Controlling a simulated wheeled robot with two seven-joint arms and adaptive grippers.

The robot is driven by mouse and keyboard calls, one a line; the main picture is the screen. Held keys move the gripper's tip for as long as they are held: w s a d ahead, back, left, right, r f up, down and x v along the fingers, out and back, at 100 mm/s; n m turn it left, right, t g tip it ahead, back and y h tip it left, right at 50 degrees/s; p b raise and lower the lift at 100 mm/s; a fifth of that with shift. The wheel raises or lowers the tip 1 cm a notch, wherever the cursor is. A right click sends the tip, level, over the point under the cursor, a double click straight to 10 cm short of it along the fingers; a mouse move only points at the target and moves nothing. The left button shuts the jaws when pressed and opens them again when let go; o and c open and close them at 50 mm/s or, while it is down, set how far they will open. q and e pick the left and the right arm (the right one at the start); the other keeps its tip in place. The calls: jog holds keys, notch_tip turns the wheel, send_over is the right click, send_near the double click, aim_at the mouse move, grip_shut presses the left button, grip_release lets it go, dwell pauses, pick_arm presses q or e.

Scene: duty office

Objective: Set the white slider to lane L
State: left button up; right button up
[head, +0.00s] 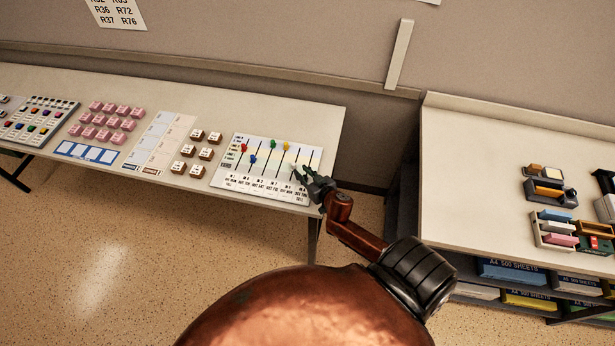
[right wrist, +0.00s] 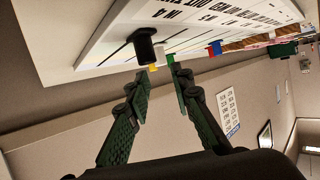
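The slider board (head: 236,181) is a white panel with several dark lanes and coloured knobs, lying on the left table. Its white slider knob (right wrist: 159,54) shows in the right wrist view between the black knob (right wrist: 145,46) and the green knob (right wrist: 171,58). My right gripper (head: 301,176) is at the right end of the board in the head view. In the right wrist view its two fingers (right wrist: 161,78) are apart with nothing between them, pointing toward the knobs. Whether a fingertip touches a knob I cannot tell. The lane letters are too small to read. My left gripper is out of view.
Brown blocks (head: 188,150), pink blocks (head: 103,120) and a button panel (head: 38,121) lie left of the board. A gap separates this table from the right table (head: 470,180), which holds small trays of stationery (head: 553,228).

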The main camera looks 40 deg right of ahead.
jog(key=shift+v, duration=2.2)
